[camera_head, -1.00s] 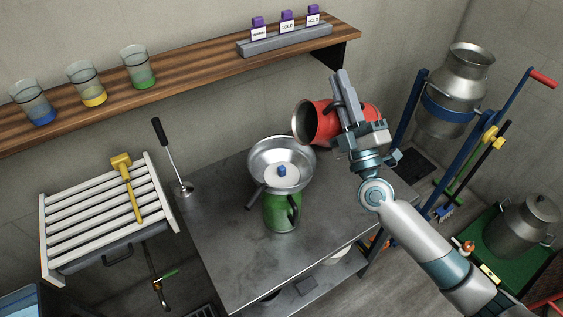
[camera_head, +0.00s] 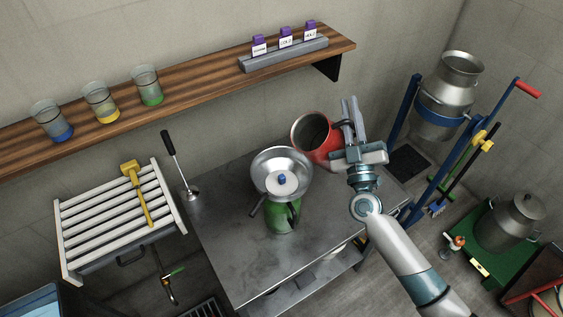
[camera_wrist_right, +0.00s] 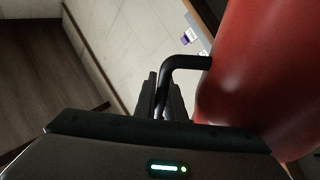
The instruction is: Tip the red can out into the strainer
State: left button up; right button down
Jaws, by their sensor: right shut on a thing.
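The red can (camera_head: 327,153) is tilted over, its open mouth facing left and toward the head camera, up and right of the strainer. My right gripper (camera_head: 351,122) is shut on its black handle, which also shows between the fingers in the wrist view (camera_wrist_right: 183,65); the can's red side (camera_wrist_right: 255,75) fills the right there. The steel strainer (camera_head: 262,164), a wide bowl with a white disc and blue knob inside, sits on a green can (camera_head: 280,217) on the bench. No stream shows from the red can. My left gripper is out of view.
A wooden shelf (camera_head: 205,89) with glass jars and labelled purple tags runs behind. A blue-framed churn stand (camera_head: 404,112) is at right.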

jog(key=d+f+m, duration=0.1)
jog(key=w+d+f+m+g+h, duration=0.1)
jog(key=f+m, duration=0.1)
jog(key=w+d+f+m+h, duration=0.1)
jog(key=f+m, duration=0.1)
jog(key=shift+w+d+f+g+b, duration=0.1)
jog(key=shift+d+f+g+b, duration=0.15)
jog(key=shift+d+g+b, duration=0.05)
notch_tip(320, 180, down, 11)
jog(key=w+d+m+g+h+b, duration=0.1)
jog(key=d+m+b, duration=0.1)
jog(key=m, duration=0.1)
jog(key=shift+m+g, duration=0.4)
jog(key=shift+s+d, duration=0.1)
dwell(0.5)
